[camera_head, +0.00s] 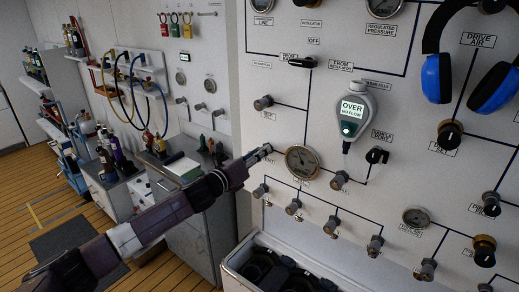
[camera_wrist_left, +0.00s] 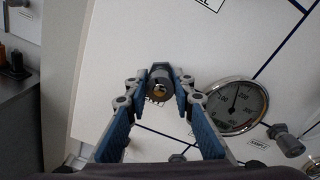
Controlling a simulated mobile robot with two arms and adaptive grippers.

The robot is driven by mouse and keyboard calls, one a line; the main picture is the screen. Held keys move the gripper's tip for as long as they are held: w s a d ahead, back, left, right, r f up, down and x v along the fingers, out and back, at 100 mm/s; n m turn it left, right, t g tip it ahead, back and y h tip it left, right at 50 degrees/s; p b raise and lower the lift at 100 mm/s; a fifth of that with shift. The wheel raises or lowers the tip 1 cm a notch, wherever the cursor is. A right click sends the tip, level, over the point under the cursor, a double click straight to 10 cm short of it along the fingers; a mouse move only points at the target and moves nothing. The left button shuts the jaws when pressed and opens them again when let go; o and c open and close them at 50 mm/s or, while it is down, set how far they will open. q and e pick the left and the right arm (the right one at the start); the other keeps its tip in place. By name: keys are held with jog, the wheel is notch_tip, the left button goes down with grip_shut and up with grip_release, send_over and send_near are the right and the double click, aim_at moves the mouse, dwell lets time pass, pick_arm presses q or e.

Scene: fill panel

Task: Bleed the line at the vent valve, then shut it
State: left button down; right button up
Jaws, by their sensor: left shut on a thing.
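My left gripper (camera_head: 262,152) reaches the white panel (camera_head: 232,80) just left of a round gauge (camera_head: 302,162). In the left wrist view, my left gripper (camera_wrist_left: 160,82) has its two blue-padded fingers on either side of a small grey knob (camera_wrist_left: 158,88) and is shut on it. This knob sits where the vent valve appears to be, but its label cannot be read. In the head view the fingers mostly hide the knob. The gauge also shows in the left wrist view (camera_wrist_left: 236,106), right of the fingers, with its needle pointing near the top. My right gripper is not in view.
A handheld meter (camera_head: 352,112) reading "OVER" hangs on the panel to the right. A row of small valves (camera_head: 294,206) runs below the gauge. An open white case (camera_head: 240,250) stands under them. Blue ear defenders (camera_head: 436,78) hang at the upper right.

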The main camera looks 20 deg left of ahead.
pick_arm(q)
jog(key=n+p, duration=0.1)
jog(key=n, duration=0.3)
jog(key=shift+a+p, duration=0.1)
jog(key=shift+p, duration=0.25)
jog(key=n+p, duration=0.1)
jog(key=n, duration=0.3)
jog(key=shift+n+h, duration=0.3)
jog(key=shift+n, duration=0.1)
jog(key=n+p, duration=0.1)
jog(key=n, duration=0.3)
jog(key=shift+f+g, duration=0.2)
jog(key=shift+g, duration=0.1)
jog(key=shift+f+n+h+p, duration=0.15)
jog(key=shift+n+h+p, duration=0.15)
jog(key=shift+n, duration=1.9)
jog(key=c, duration=1.6)
grip_release()
